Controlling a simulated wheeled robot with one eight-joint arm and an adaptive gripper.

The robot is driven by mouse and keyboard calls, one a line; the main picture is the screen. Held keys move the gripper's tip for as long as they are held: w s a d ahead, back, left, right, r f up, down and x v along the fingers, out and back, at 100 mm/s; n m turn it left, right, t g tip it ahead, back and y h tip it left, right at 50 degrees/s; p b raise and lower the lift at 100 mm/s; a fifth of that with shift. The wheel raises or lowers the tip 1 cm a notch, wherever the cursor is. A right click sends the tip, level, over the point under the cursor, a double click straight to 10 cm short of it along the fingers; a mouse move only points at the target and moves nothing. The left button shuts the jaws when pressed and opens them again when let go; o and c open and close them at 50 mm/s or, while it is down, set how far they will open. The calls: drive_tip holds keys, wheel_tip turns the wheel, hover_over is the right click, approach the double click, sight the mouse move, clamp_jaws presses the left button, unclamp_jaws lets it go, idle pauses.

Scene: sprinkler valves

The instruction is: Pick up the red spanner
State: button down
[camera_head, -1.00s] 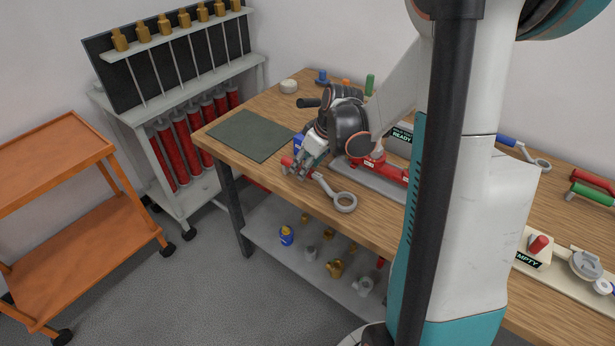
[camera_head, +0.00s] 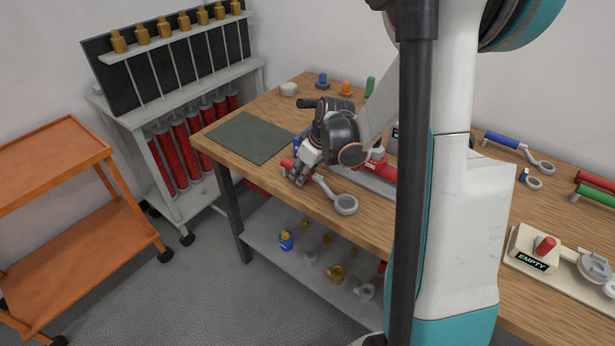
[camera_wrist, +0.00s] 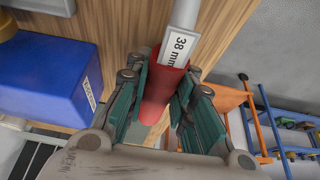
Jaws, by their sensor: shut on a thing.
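The red spanner has a red handle (camera_wrist: 163,82) and a grey shaft with a ring end (camera_head: 345,204). In the wrist view a "38 mm" label (camera_wrist: 178,48) shows on the shaft just beyond the handle. My gripper (camera_head: 297,177) is at the front edge of the wooden workbench (camera_head: 270,92), over the spanner's handle. In the wrist view my gripper (camera_wrist: 165,100) has its green-padded fingers on both sides of the red handle, shut on it. The ring end points right in the head view. Whether the spanner touches the bench I cannot tell.
A dark green mat (camera_head: 250,137) lies left of my gripper. A blue block (camera_wrist: 45,80) is close beside it. A blue-handled spanner (camera_head: 503,140) and a green-handled one (camera_head: 592,195) lie right. An orange cart (camera_head: 60,160) stands left.

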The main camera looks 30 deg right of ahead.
wheel_tip(320, 180, up, 20)
drive_tip(key=p, duration=0.7)
drive_tip(key=shift+r, duration=0.15)
drive_tip(key=shift+r+p, duration=1.6)
drive_tip(key=shift+r, duration=0.3)
drive_tip(key=shift+f, duration=0.1)
